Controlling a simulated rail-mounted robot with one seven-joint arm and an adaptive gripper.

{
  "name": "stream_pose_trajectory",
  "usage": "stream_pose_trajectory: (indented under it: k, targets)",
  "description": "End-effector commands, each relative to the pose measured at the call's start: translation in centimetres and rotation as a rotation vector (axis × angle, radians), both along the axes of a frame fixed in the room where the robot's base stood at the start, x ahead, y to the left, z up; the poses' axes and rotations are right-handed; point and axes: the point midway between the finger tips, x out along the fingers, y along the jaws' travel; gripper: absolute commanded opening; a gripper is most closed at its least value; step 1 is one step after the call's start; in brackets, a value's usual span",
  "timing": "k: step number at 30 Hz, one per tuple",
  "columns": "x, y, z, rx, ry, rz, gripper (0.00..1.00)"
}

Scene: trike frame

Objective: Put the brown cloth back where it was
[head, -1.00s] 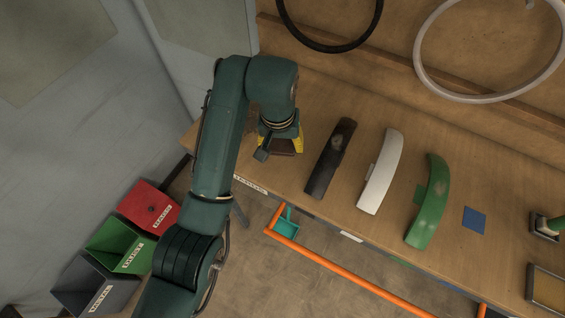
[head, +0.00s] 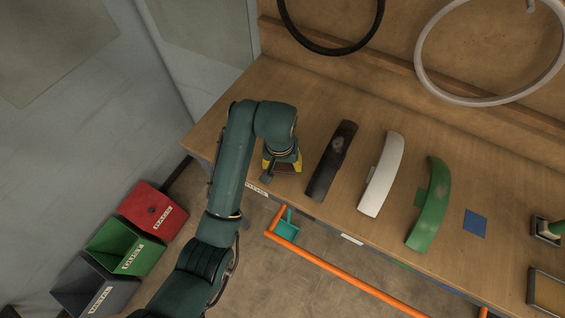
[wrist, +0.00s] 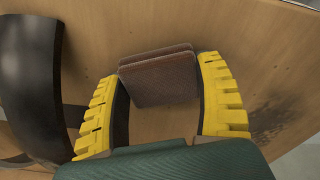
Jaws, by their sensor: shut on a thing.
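The brown cloth (wrist: 158,80) is a folded, dark brown pad between my yellow fingers in the wrist view. My gripper (head: 283,164) is shut on it, over the left end of the wooden bench near its front edge. In the head view my arm and gripper hide most of the cloth. I cannot tell whether the cloth touches the bench top.
On the bench (head: 300,100), a black fender (head: 331,160) lies just right of my gripper, then a white fender (head: 381,175) and a green fender (head: 430,205). A blue square (head: 474,223) lies further right. An orange rail (head: 340,273) runs along the front.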

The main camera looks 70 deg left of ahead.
Motion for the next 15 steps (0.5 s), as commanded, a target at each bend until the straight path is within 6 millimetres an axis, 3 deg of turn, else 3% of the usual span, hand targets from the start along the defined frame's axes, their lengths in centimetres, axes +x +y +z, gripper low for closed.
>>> stream_pose_trajectory:
  k: [5,6,9,15]
  targets:
    - [-0.02,-0.02,-0.37,-0.001,0.000,0.000,0.42]
    - [0.00,0.00,-0.30,-0.001,0.000,0.000,0.79]
    - [-0.01,-0.01,-0.30,-0.001,0.000,0.000,0.97]
    - [-0.01,-0.01,-0.29,-0.001,0.000,0.000,0.97]
